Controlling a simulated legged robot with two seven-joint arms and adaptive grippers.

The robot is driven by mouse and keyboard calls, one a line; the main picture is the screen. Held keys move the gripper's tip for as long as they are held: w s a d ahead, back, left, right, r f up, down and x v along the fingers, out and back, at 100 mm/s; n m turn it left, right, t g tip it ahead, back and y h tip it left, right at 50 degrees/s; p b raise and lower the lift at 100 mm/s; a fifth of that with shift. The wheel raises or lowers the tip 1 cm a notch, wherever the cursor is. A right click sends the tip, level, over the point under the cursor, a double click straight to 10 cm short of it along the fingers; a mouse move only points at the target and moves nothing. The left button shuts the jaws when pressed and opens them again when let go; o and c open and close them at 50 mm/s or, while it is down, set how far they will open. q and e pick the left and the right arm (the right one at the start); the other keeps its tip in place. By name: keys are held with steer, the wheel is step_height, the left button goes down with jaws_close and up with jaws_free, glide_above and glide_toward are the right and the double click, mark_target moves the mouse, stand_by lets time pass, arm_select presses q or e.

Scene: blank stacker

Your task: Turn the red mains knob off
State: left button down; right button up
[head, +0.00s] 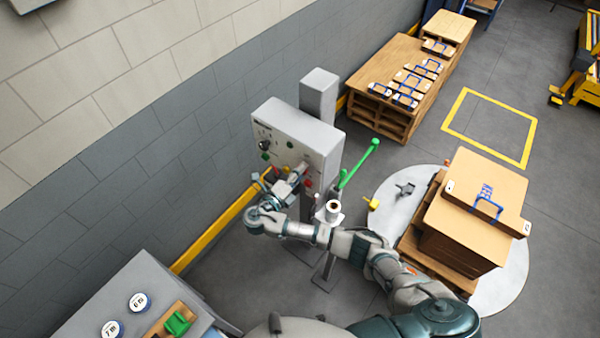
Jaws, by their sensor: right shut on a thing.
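The grey control box (290,128) stands on a grey post beside the wall, with several small coloured controls on its face. My right arm reaches in from the lower right, and my right gripper (297,173) is at the lower right part of the panel. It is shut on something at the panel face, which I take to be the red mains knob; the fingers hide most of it. A small red part (309,183) shows just beside the fingers. The knob's angle cannot be made out. My left gripper is not in view.
A black knob (265,145) sits on the panel's left side. A green bar (360,162) slants up right of the box. A round plate (384,191) bears a pallet with stacked brown sheets (470,220). A grey cabinet (132,290) stands lower left.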

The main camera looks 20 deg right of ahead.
stand_by(0.3)
steer(key=o, duration=1)
steer(key=shift+o, duration=0.7)
steer(key=shift+w+a+f, duration=0.1)
steer(key=shift+w, duration=0.1)
